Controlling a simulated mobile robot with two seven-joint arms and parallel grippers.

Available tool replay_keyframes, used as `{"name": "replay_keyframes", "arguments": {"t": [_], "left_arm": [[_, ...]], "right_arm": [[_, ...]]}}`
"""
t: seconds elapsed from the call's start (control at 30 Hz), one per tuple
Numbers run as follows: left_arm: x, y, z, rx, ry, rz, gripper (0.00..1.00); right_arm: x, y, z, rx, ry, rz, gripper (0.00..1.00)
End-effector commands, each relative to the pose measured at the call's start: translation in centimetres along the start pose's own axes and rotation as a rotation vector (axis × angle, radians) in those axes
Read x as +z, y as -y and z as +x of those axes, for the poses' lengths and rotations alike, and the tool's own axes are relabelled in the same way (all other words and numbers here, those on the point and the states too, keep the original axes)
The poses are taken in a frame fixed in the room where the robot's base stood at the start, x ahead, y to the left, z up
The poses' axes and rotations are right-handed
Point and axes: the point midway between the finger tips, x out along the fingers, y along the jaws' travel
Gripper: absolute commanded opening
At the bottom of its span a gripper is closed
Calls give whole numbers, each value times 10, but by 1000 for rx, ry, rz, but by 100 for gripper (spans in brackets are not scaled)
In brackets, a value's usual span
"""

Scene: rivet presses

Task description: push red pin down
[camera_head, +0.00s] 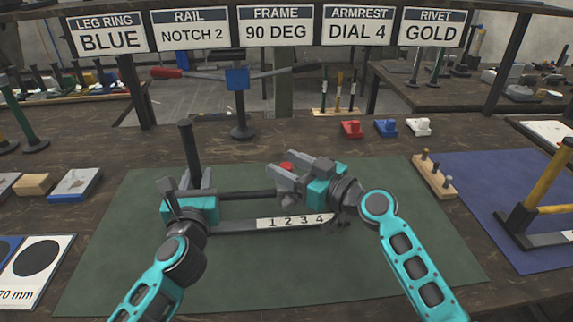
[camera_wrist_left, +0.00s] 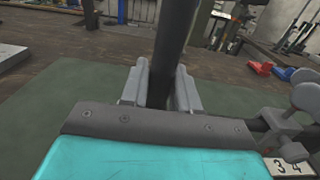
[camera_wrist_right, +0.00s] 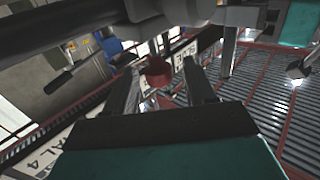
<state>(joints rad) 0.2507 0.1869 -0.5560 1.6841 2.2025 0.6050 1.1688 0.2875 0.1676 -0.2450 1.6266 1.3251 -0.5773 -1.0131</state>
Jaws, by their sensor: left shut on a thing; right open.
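A dark upright post (camera_head: 188,145) stands at the left end of a dark frame (camera_head: 245,194) on the green mat (camera_head: 110,255). My left gripper (camera_head: 195,182) is shut on this post; the left wrist view shows the post (camera_wrist_left: 167,60) between its fingers. The red pin (camera_head: 286,166) shows at the fingers of my right gripper (camera_head: 287,173), mostly hidden in the head view. In the right wrist view the red pin (camera_wrist_right: 158,72) sits between the open fingertips, with a gap on both sides. I cannot tell whether a finger touches it.
A strip numbered 1 to 4 (camera_head: 295,221) runs along the frame's front. A wooden block with pegs (camera_head: 435,178) stands right of it. Red (camera_head: 352,129), blue (camera_head: 386,128) and white (camera_head: 418,127) parts lie behind the mat. A yellow-handled press (camera_head: 545,195) stands far right.

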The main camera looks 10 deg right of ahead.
Motion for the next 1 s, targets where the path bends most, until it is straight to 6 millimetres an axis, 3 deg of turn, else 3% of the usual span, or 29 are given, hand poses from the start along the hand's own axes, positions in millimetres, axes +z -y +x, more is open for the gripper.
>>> {"name": "replay_keyframes", "arguments": {"t": [0.37, 0.9, 1.0], "left_arm": [[0, 0, 0, 1, 0, 0, 0], [0, 0, 0, 1, 0, 0, 0], [0, 0, 0, 1, 0, 0, 0]], "right_arm": [[0, 0, 6, 0, 1, 0, 55], [0, 0, 6, 0, 0, 0, 4], [0, 0, 6, 0, 0, 0, 0]]}}
